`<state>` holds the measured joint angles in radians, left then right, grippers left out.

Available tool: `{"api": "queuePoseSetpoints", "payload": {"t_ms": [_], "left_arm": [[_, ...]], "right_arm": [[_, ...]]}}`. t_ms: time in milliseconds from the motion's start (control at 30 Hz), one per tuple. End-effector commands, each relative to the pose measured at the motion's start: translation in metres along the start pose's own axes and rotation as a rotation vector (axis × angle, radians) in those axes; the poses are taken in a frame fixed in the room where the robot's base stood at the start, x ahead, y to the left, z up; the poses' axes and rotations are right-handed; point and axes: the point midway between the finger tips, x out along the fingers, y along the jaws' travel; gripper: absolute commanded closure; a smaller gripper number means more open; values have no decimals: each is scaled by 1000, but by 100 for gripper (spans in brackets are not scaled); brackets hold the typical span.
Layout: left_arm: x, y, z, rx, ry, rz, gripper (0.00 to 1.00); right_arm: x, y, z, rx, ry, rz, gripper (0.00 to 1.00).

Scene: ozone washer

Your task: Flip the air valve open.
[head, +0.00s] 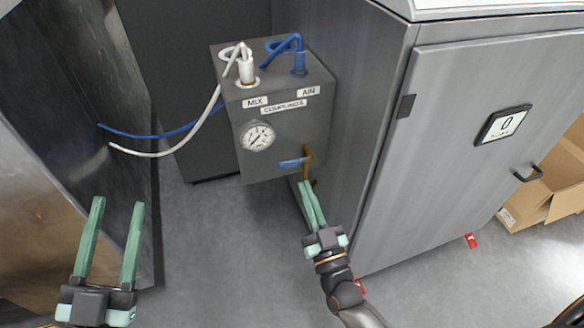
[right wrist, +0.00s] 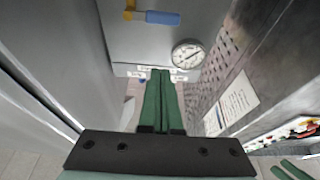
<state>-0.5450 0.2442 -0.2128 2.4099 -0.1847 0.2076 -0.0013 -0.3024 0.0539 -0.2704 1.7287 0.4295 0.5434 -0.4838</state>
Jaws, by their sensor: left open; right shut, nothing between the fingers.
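The air valve has a blue lever (head: 291,162) on a brass body (head: 308,158) at the lower right of the grey control box (head: 285,135). Its lever lies about level and points left in the head view. In the right wrist view the blue lever (right wrist: 163,17) is at the top edge, beside the brass part (right wrist: 130,12). My right gripper (head: 305,184) is shut and empty, its green fingertips just below the valve in the head view; I cannot tell whether they touch it. My left gripper (head: 118,203) is open and empty at the lower left, away from the box.
A round gauge (head: 258,136) sits left of the valve. White and blue hoses (head: 180,131) run from the box top to the left. A large grey cabinet (head: 450,140) stands right of my right gripper. A cardboard box (head: 555,180) is at far right. Grey floor lies between my grippers.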

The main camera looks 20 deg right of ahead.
Motion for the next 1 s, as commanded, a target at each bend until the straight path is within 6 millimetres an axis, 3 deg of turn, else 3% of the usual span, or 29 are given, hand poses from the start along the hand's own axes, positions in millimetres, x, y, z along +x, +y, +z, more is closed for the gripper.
{"api": "queuePoseSetpoints", "payload": {"t_ms": [267, 367, 733, 800, 1000], "left_arm": [[0, 0, -5, 7, 24, 1, 50], [0, 0, -14, 17, 62, 3, 50], [-6, 1, -75, 90, 318, 20, 50], [-12, 5, -76, 92, 354, 25, 50], [-16, 8, -73, 79, 369, 31, 50]], "right_arm": [[12, 0, 0, 0, 2, 0, 100], [29, 0, 0, 2, 4, 0, 100], [104, 0, 1, 1, 1, -1, 100], [94, 0, 20, -3, -6, -3, 100], [88, 0, 36, 0, -4, -2, 100]]}}
